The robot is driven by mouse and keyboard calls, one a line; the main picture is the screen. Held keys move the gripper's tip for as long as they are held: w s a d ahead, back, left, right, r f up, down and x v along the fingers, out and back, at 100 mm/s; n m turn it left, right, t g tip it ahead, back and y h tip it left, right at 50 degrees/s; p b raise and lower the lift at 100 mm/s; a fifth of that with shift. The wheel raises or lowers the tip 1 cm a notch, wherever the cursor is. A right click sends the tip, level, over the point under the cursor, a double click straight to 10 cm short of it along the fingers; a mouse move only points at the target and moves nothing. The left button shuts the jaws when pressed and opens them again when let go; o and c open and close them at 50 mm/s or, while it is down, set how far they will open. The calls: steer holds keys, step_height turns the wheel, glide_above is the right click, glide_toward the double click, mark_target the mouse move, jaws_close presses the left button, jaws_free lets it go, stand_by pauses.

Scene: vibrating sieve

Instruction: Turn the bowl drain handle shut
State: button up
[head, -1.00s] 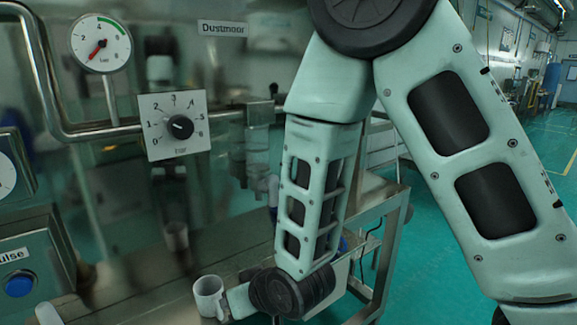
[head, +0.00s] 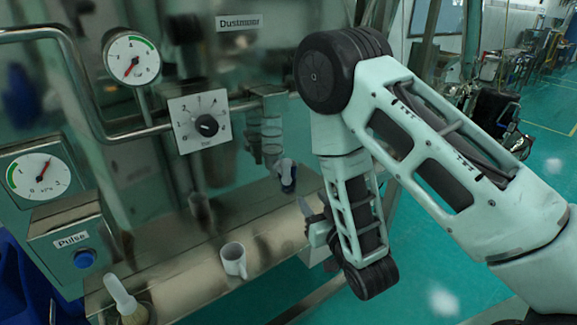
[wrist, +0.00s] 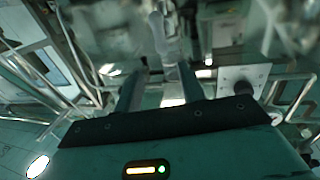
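A metal pipe fitting (head: 268,125) hangs at the right end of the horizontal rail, with a dark blue-and-grey piece (head: 287,175) below it. I cannot tell for sure which part is the bowl drain handle. My gripper (head: 312,218) is right of and below these parts, partly hidden by my forearm in the head view. In the wrist view my gripper (wrist: 160,88) has its two fingers apart with nothing held between them. A blurred grey fitting (wrist: 160,35) shows beyond the fingertips, apart from them.
A pressure dial plate (head: 200,122) and a round gauge (head: 132,58) are on the rail. A Pulse box (head: 75,245) is at left.

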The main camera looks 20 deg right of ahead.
mark_target(289, 168)
steer(key=w+b, duration=0.1)
steer(key=b, duration=0.2)
steer(key=w+b, duration=0.2)
steer(key=b, duration=0.1)
steer(key=w+b, duration=0.1)
steer(key=b, duration=0.2)
steer(key=shift+w+a+f+b, duration=0.15)
steer(key=shift+a+b, duration=0.15)
steer(key=shift+w+b, duration=0.15)
steer(key=shift+b, duration=0.75)
steer(key=w+p, duration=0.1)
steer(key=w, duration=0.2)
steer(key=w+p, duration=0.2)
steer(key=w, duration=0.2)
steer(key=w+a+p, duration=0.1)
steer(key=w, duration=0.2)
steer(key=shift+w+a+r, duration=0.1)
steer(key=shift+w+r, duration=0.15)
steer(key=shift+r, duration=0.1)
steer(key=shift+w+a+f, duration=0.1)
steer(key=shift+w, duration=0.4)
jaws_close()
